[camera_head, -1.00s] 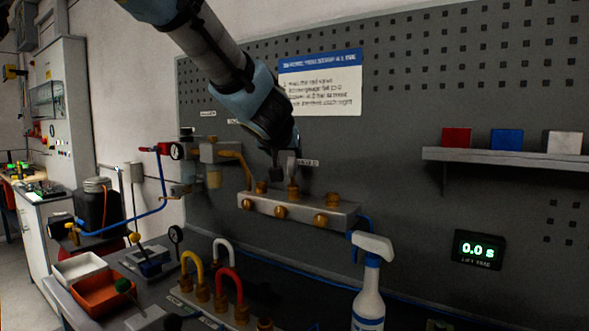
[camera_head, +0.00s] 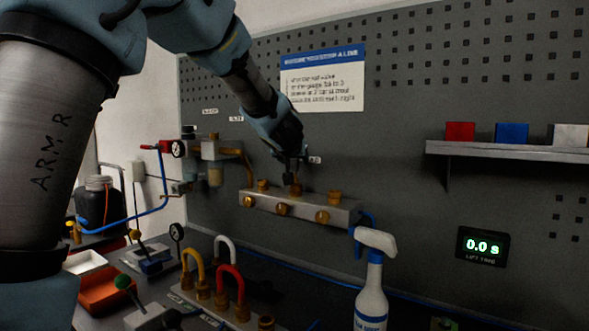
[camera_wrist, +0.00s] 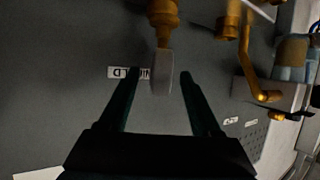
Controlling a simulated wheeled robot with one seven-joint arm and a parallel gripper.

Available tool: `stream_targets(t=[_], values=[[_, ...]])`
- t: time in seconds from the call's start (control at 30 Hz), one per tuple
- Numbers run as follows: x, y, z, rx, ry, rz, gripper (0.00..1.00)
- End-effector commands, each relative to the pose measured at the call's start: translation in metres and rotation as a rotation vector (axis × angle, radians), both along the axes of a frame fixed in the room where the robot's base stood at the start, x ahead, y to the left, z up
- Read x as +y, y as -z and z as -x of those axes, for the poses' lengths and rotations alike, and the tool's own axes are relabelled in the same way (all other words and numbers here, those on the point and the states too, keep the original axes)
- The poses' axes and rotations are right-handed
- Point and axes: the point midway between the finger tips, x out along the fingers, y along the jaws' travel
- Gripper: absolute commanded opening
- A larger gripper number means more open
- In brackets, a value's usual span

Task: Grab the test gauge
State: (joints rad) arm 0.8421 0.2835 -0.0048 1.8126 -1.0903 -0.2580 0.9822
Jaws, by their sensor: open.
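A grey, flat piece on a brass fitting, which I take to be the test gauge (camera_wrist: 161,76), shows edge-on in the wrist view. Its dial face is not visible. Its brass fitting (camera_head: 296,188) stands on the middle of the metal manifold block (camera_head: 300,207) on the wall panel. My gripper (camera_wrist: 159,76) is open, with one finger on each side of the grey piece and a gap to both. In the head view my gripper (camera_head: 291,160) is just above the manifold and mostly hides the piece.
A regulator with a small dial (camera_head: 178,148) is on the wall to the left. Coloured hose loops (camera_head: 231,285) and a spray bottle (camera_head: 371,290) stand below the manifold. A shelf (camera_head: 510,151) with blocks is at right.

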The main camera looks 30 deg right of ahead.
Motion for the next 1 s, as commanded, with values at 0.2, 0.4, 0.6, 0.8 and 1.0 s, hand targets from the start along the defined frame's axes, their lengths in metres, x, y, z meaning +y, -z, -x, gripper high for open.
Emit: stream_targets(t=[0.2, 0.4, 0.6, 0.8, 1.0], values=[[-0.0003, -0.0004, 0.0, 0.0, 0.001, 0.0, 0.63], [-0.0003, -0.0004, 0.0003, 0.0, 0.001, 0.0, 0.4], [-0.0003, -0.0004, 0.0003, 0.0, 0.001, 0.0, 0.18], [-0.0003, -0.0005, 0.0003, 0.001, 0.001, 0.001, 0.0], [-0.0003, -0.0005, 0.0003, 0.0, 0.001, 0.002, 0.0]])
